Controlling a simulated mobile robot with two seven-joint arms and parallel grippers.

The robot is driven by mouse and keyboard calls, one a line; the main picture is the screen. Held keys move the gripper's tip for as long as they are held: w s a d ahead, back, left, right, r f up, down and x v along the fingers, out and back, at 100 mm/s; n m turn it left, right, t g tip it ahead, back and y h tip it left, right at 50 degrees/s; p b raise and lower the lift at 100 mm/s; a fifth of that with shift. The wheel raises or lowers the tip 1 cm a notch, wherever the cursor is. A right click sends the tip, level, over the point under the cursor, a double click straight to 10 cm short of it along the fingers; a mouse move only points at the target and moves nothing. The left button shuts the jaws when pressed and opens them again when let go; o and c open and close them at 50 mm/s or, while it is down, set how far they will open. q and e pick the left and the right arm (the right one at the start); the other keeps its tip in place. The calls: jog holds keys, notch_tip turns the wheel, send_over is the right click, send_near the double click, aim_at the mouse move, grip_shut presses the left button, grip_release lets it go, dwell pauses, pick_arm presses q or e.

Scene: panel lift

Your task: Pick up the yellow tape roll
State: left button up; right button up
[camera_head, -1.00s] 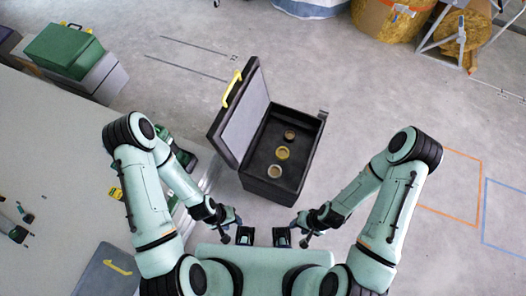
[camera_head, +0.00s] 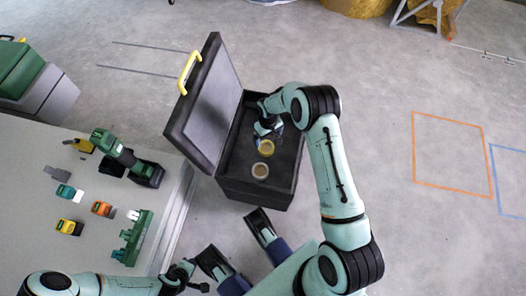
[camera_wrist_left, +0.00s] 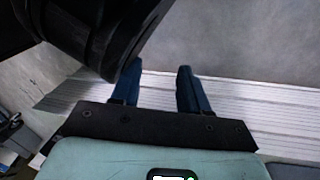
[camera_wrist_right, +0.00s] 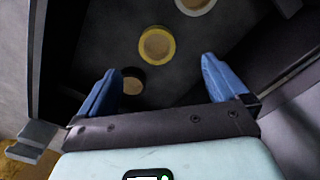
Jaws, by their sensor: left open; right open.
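The yellow tape roll (camera_head: 267,148) lies flat in the open black case (camera_head: 252,194), between a pale roll (camera_head: 260,170) and a dark roll. In the right wrist view the yellow roll (camera_wrist_right: 157,45) is beyond the fingertips, a little above the middle of the gap. The dark roll (camera_wrist_right: 132,82) shows near the left finger and is hidden in the head view. My right gripper (camera_wrist_right: 158,67) is open and empty over the case; in the head view it (camera_head: 267,130) partly hides the far end. My left gripper (camera_wrist_left: 160,68) is open and empty, away from the case.
The case lid (camera_head: 208,100) with a yellow handle (camera_head: 189,71) stands raised on the left. A pale table (camera_head: 60,150) with tools, including a green drill (camera_head: 115,150), is at the left.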

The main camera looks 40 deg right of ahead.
jog(key=b, duration=0.2)
send_over(266, 148)
jog(key=s, duration=0.2)
notch_tip(266, 148, down, 7)
jog(key=shift+w+a+f+b, duration=0.15)
jog(key=shift+f+b, duration=0.5)
jog(key=shift+f, duration=0.9)
jog(key=shift+w+a+f+b, duration=0.15)
jog(key=shift+f+b, duration=0.5)
jog(key=shift+f, duration=0.85)
pick_arm(q)
jog(key=s+a+f+g, duration=0.1)
jog(key=s+f+g, duration=0.2)
jog(key=s+f, duration=0.3)
jog(key=s, duration=0.2)
jog(key=shift+s+a+n, duration=0.2)
jog(key=shift+s+n, duration=0.1)
pick_arm(e)
jog(key=c, duration=1)
